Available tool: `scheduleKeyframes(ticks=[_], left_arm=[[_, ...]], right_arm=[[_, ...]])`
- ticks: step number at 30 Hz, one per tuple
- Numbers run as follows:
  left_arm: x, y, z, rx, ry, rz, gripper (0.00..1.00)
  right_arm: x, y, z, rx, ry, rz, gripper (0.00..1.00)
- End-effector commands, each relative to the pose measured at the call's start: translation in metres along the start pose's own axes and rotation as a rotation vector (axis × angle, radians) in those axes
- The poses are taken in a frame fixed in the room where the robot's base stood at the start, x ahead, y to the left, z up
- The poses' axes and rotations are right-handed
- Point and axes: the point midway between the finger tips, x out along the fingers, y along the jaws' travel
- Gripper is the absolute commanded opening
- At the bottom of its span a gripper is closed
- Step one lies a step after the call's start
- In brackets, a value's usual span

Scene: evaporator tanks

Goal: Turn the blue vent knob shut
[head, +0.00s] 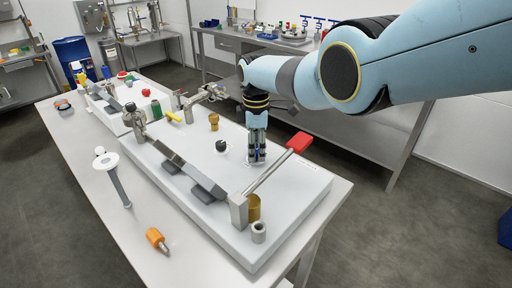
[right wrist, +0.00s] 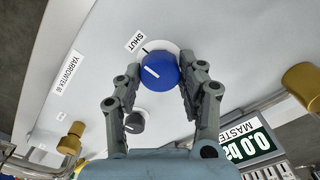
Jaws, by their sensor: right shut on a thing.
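The blue vent knob (right wrist: 162,76) sits on a pale round base on the white panel, seen in the right wrist view. Its white pointer line points to the upper left. The black tick beside the "SHUT" label (right wrist: 134,42) lies higher, so line and tick are not lined up. My right gripper (right wrist: 160,71) is shut on the knob, one finger on each side. My left gripper is not in view.
A red-handled lever (head: 298,142) stands right of the gripper. A black knob (head: 221,146) and a brass knob (head: 214,121) are left of it. An orange-handled item (head: 157,239) lies on the table's front.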

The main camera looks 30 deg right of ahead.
Motion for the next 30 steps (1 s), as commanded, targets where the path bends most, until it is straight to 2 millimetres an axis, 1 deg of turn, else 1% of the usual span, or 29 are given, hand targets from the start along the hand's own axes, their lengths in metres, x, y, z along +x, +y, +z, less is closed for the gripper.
scheduleKeyframes(ticks=[6,7,11,12,19,23,26,30], left_arm=[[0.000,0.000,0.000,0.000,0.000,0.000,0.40],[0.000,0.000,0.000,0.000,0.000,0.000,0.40],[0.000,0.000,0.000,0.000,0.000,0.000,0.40],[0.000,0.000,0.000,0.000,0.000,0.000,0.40],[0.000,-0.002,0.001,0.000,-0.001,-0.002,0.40],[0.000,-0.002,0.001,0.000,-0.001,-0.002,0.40],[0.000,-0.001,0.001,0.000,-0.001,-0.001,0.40],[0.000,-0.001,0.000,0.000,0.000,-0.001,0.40]], right_arm=[[0.000,0.000,0.000,-0.001,0.000,0.000,0.07],[0.000,0.000,0.000,-0.001,0.000,0.000,0.43],[0.000,0.000,0.000,0.000,0.000,0.000,0.60],[0.000,0.000,0.000,0.000,0.000,0.000,0.63],[0.000,0.000,0.000,0.000,0.000,0.000,0.63],[-0.004,0.001,0.000,0.001,0.000,0.001,0.63],[-0.012,0.001,0.000,0.001,0.001,0.002,0.63],[-0.031,0.000,0.000,0.000,0.001,0.004,0.63]])
